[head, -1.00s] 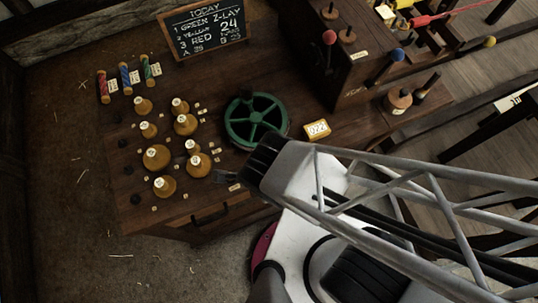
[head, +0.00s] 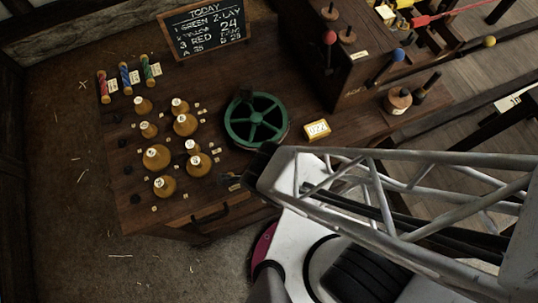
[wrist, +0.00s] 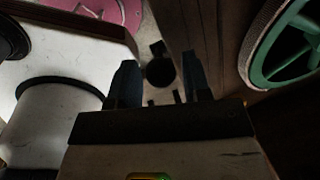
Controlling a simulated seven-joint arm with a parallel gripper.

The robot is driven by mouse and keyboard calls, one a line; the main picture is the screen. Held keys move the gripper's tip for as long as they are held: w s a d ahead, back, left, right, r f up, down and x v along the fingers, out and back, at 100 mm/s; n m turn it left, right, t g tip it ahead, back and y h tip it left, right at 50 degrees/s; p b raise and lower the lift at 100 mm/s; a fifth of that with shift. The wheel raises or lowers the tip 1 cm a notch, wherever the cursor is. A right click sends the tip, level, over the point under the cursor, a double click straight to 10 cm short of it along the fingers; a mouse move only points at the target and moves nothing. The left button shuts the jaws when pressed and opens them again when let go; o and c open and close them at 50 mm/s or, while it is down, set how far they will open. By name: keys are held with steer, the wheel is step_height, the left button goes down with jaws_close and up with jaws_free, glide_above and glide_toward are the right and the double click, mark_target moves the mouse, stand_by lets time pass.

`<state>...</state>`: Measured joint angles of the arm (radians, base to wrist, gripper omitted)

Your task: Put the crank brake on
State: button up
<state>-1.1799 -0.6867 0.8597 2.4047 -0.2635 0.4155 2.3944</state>
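A green spoked crank wheel (head: 257,121) with a black knob lies on the bench; its rim also shows at the right of the wrist view (wrist: 262,68). My gripper (head: 234,181) is at the bench's front edge, below and left of the wheel, partly hidden by my wrist. In the wrist view my gripper's two dark fingers (wrist: 158,75) stand apart. A dark round knob (wrist: 160,72) shows in the gap between them; I cannot tell whether it is the crank brake or whether the fingers touch it.
Several tan weights (head: 157,157) stand left of the wheel. A yellow-framed number card (head: 317,130) is to its right. A chalkboard (head: 205,28) and coloured spools (head: 125,78) are at the back. A raised wooden box with levers (head: 352,65) stands at the right.

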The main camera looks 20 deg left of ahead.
jaws_close()
steer(key=shift+w+d+r+g+y, duration=0.2)
steer(key=shift+w+d+g+y, duration=0.25)
steer(key=shift+d+g+y, duration=0.05)
stand_by(0.6)
steer(key=shift+w+d+r, duration=0.15)
steer(key=shift+w+d, duration=0.75)
steer(key=shift+w, duration=0.05)
steer(key=shift+w+d, duration=0.5)
steer(key=shift+w, duration=0.05)
stand_by(0.4)
steer(key=shift+w+d+g+y, duration=0.3)
steer(key=shift+w+y, duration=0.05)
steer(key=shift+y, duration=0.05)
steer(key=shift+w+d+f+g+y, duration=0.25)
steer(key=shift+w+d+g+y, duration=0.15)
steer(key=shift+w+g+y, duration=0.1)
steer(key=shift+w+d+f, duration=0.1)
steer(key=shift+w+d, duration=0.1)
stand_by(0.8)
